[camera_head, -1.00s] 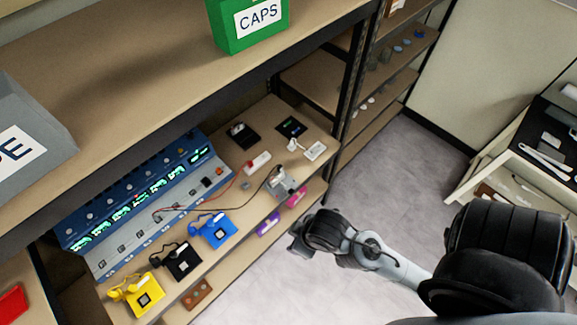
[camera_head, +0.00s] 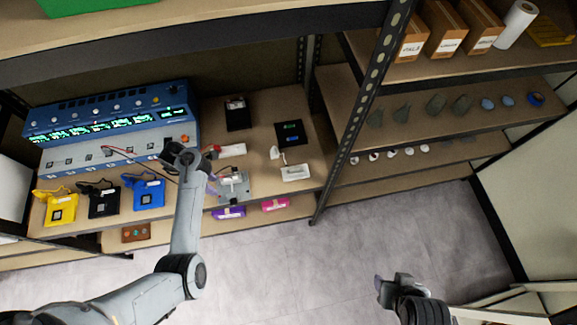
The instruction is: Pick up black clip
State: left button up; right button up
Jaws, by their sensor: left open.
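My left gripper (camera_head: 210,174) is open over the bench, between the blue instrument (camera_head: 110,115) and a small metal stand (camera_head: 235,186). Its fingers are close to the left side of the stand in the picture, and I see nothing held. Thin red and dark leads run from the instrument's front toward the stand and pass behind my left wrist. I cannot make out the black clip; it is too small or hidden near the gripper and leads. My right gripper (camera_head: 388,287) is low at the right over the floor, away from the bench; its jaw state is unclear.
Yellow (camera_head: 60,207), black (camera_head: 104,202) and blue (camera_head: 149,194) meters stand along the bench's front left. A red-and-white device (camera_head: 230,150), a dark scale (camera_head: 292,133) and a white block (camera_head: 295,172) lie near the stand. A shelf post (camera_head: 345,150) bounds the bench at right.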

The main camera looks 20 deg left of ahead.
aim_at(234, 169)
pick_arm(q)
jog(key=w+r+t+b, duration=0.2)
jog(key=w+r, duration=0.2)
jog(key=w, duration=0.4)
jog(key=b+x, duration=0.1)
jog(key=x, duration=0.4)
jog(key=shift+d+b, duration=0.25)
jog(key=shift+b, duration=0.1)
jog(key=x, duration=0.1)
jog(key=b+x, duration=0.1)
jog(key=x, duration=0.2)
jog(key=shift+s+d+f+b, duration=0.2)
jog(key=shift+d+f+b, duration=0.05)
jog(key=shift+b, duration=0.1)
jog(key=shift+f, duration=0.25)
pick_arm(e)
notch_tip(234, 169, down, 6)
jog(key=shift+s+a+f, duration=0.2)
jog(key=shift+a, duration=0.2)
pick_arm(q)
grip_shut()
